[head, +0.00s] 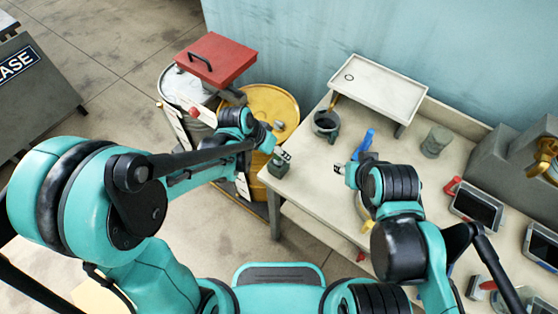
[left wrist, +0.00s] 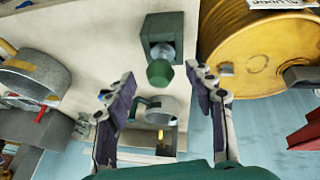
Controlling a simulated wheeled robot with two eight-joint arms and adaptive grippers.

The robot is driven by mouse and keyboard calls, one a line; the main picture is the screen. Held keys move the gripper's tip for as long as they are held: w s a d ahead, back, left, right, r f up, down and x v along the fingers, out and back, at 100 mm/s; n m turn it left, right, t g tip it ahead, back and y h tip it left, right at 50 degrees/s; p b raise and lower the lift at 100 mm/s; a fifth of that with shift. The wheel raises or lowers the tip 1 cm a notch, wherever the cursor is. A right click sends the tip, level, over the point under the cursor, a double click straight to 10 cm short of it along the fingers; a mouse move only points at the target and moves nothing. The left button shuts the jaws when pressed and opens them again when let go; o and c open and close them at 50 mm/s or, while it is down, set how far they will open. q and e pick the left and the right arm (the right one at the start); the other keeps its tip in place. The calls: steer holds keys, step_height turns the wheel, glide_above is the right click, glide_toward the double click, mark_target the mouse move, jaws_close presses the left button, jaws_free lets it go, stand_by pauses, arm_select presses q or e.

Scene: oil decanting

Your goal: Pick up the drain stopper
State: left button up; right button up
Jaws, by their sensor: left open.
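A small green stopper-like piece (left wrist: 160,72) with a rounded end shows in the left wrist view, at a dark green block-shaped holder (left wrist: 163,28). I take it for the drain stopper. In the head view the dark green holder (head: 279,165) stands at the table's near left corner. In the left wrist view the open fingers (left wrist: 160,76) lie on either side of the green piece in the picture, with nothing gripped; contact cannot be told. My right gripper (head: 342,168) is over the table; its jaw opening is unclear.
A dark pot (head: 326,124), a raised tray (head: 380,90), a blue item (head: 363,145) and a grey-green canister (head: 436,141) occupy the table.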

arm_select(q)
steer(key=x, duration=0.2)
steer(key=shift+w+d+f, duration=0.1)
steer(key=shift+w+f, duration=0.05)
steer(key=shift+f, duration=0.1)
jaws_close()
steer(key=shift+r, duration=0.1)
